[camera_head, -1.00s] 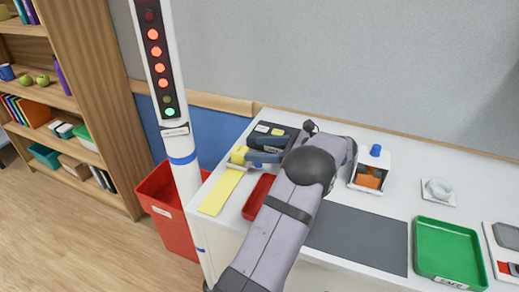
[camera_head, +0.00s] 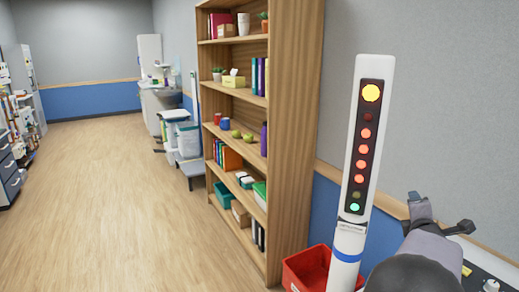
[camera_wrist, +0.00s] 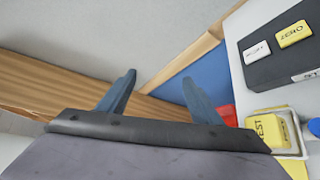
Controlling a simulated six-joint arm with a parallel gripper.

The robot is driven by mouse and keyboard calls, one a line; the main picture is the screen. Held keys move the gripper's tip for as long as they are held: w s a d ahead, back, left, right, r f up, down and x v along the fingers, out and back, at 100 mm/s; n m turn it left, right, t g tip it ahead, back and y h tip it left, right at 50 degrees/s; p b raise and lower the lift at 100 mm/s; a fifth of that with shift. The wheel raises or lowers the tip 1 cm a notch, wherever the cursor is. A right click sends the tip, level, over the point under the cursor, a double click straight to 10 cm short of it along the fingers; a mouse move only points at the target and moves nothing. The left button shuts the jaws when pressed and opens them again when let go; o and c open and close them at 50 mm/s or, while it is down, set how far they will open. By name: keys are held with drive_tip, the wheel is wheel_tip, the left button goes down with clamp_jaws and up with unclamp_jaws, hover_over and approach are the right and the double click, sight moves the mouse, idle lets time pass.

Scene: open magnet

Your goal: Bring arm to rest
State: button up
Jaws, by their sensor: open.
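My gripper (camera_wrist: 160,100) shows in the wrist view with its two blue-grey fingers spread apart and nothing between them. Behind the fingers are the wall, a blue panel and a wooden strip.
A white lamp column (camera_head: 348,243) stands left of my arm, with a yellow top lamp and several red lamps and a green one lit. A red bin (camera_head: 308,268) is beside its foot. A wooden bookshelf (camera_head: 290,150) stands further left. The floor (camera_head: 110,200) is open.

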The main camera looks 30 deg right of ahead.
drive_tip(key=w+a+f+m+g+y+p, duration=0.1)
drive_tip(key=w+a+f+m+y, duration=0.25)
drive_tip(key=a, duration=0.85)
drive_tip(key=a+f+m+g+y+p, duration=0.15)
drive_tip(key=a+f+m+y, duration=0.35)
drive_tip(key=a, duration=0.6)
drive_tip(key=w+a+f+m+g+y+p, duration=0.1)
drive_tip(key=a+f+m+g, duration=0.15)
drive_tip(key=a+f, duration=0.65)
drive_tip(key=s+a+g+y+p, duration=0.1)
drive_tip(key=s+a, duration=0.4)
drive_tip(key=a, duration=0.6)
drive_tip(key=s+a+g+y+p, duration=0.2)
drive_tip(key=s+a, duration=0.3)
drive_tip(key=a, duration=0.7)
drive_tip(key=shift+a+f+g, duration=0.25)
drive_tip(key=shift+f+g, duration=0.15)
drive_tip(key=shift+g, duration=0.1)
drive_tip(key=shift+w, duration=0.1)
